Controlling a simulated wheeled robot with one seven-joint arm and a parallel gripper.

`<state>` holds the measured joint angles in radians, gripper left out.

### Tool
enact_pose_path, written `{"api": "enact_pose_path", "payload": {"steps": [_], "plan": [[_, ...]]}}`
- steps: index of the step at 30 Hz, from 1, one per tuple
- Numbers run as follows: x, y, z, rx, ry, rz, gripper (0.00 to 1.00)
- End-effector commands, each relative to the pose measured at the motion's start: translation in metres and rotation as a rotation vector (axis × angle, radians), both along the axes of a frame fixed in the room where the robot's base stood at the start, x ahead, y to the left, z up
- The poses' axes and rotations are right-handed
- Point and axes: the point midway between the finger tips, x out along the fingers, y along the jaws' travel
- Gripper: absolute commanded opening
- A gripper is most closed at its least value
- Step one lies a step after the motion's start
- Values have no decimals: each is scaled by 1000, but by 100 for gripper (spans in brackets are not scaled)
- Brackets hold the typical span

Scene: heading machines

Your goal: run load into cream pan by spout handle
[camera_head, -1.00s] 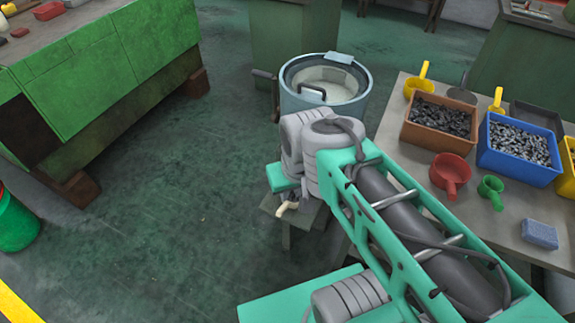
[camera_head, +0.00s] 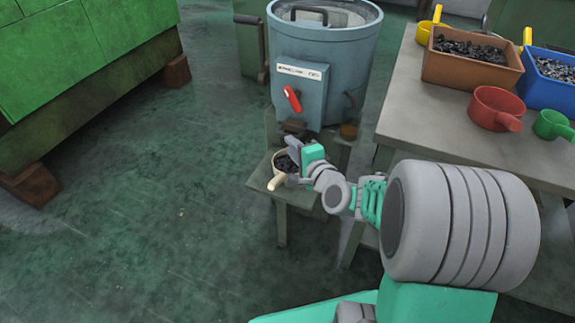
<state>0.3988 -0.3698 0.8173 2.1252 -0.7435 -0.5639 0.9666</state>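The cream pan (camera_head: 275,183) sits on a small grey-green stand below the blue-grey drum machine (camera_head: 325,62), its handle pointing toward me. Dark pieces lie inside the pan. The red spout handle (camera_head: 292,99) is on the front box of the machine, slanted, above the pan. My gripper (camera_head: 292,152) is at the right and far side of the pan, below the red handle, and partly overlaps the pan in view. Its fingertips are small and partly hidden, so I cannot tell whether they touch or hold anything.
The stand (camera_head: 300,196) has legs on the floor. On the right, a table (camera_head: 410,95) bears a brown bin (camera_head: 470,72) and a blue bin (camera_head: 550,92) of dark pieces, a red pan (camera_head: 495,107) and a green scoop (camera_head: 552,124). Floor at left is open, beside a green machine (camera_head: 85,60).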

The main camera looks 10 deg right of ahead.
Motion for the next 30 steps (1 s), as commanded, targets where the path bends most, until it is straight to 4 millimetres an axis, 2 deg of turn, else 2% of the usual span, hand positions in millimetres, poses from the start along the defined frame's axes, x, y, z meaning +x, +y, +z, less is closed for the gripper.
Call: {"api": "enact_pose_path", "payload": {"steps": [1,4,7,15,18,27,30], "plan": [[2,-9,-21,64,-24,-41,20],[5,-17,-21,141,-55,-84,20],[15,-16,-19,155,-63,-89,20],[64,-6,-27,149,-60,-86,20],[75,-5,-28,149,-60,-87,20],[80,-5,-27,148,-60,-89,20],[80,-5,-27,148,-60,-89,12]]}}
